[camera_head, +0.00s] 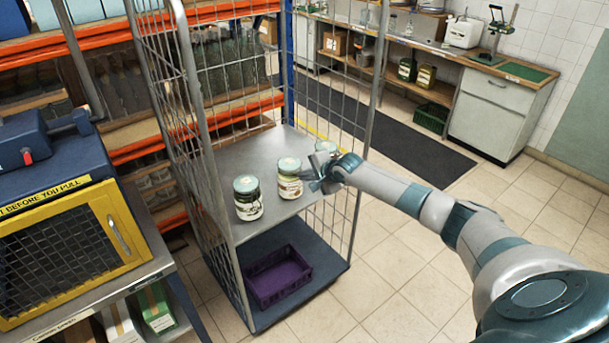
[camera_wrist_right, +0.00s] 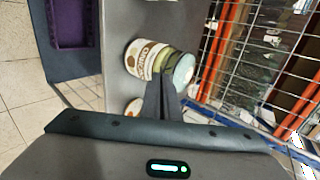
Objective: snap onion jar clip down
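That gripper (camera_head: 322,179) is just right of the middle jar. In the right wrist view its dark fingers (camera_wrist_right: 163,98) lie together with nothing seen between them, tips close by a labelled jar (camera_wrist_right: 149,59). Whether they touch it is unclear. The label's words and the clip's position cannot be made out. My left gripper is out of view.
The trolley's mesh sides (camera_head: 340,100) flank the shelf (camera_head: 262,153). A purple crate (camera_head: 279,277) sits on the lower deck. A blue machine with a yellow-framed mesh door (camera_head: 72,250) stands at the left. Tiled floor is clear at the right.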

